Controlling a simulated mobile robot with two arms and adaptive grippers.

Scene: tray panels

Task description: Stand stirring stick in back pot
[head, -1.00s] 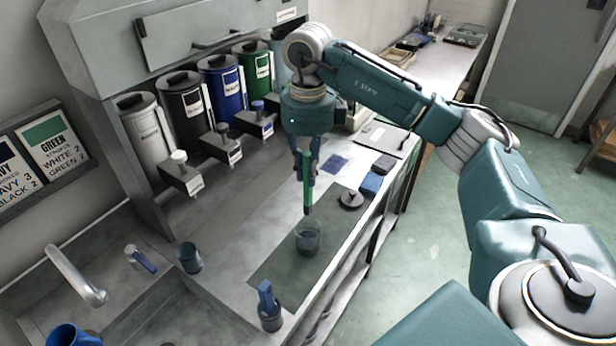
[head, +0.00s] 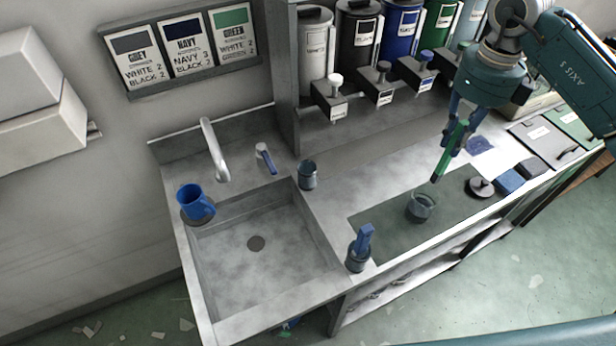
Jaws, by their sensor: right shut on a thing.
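My right gripper (head: 458,138) is shut on the green stirring stick (head: 442,162). The stick points down, leaning in the picture, with its dark lower tip just above and right of a clear glass pot (head: 421,208) on the dark mat. Tip and pot look apart. A small dark pot (head: 307,176) stands farther back, at the sink's back right corner; no stick shows in it. A third pot (head: 358,260) at the counter's front holds a blue paddle-like piece (head: 364,240). My left gripper is not in view.
A sink (head: 256,222) with a tap (head: 213,150) lies at left, with a blue mug (head: 195,202) on its rim. Dispensers (head: 360,38) line the back. A round lid (head: 480,186) and dark blocks (head: 510,181) lie right of the glass pot. Counter between the pots is clear.

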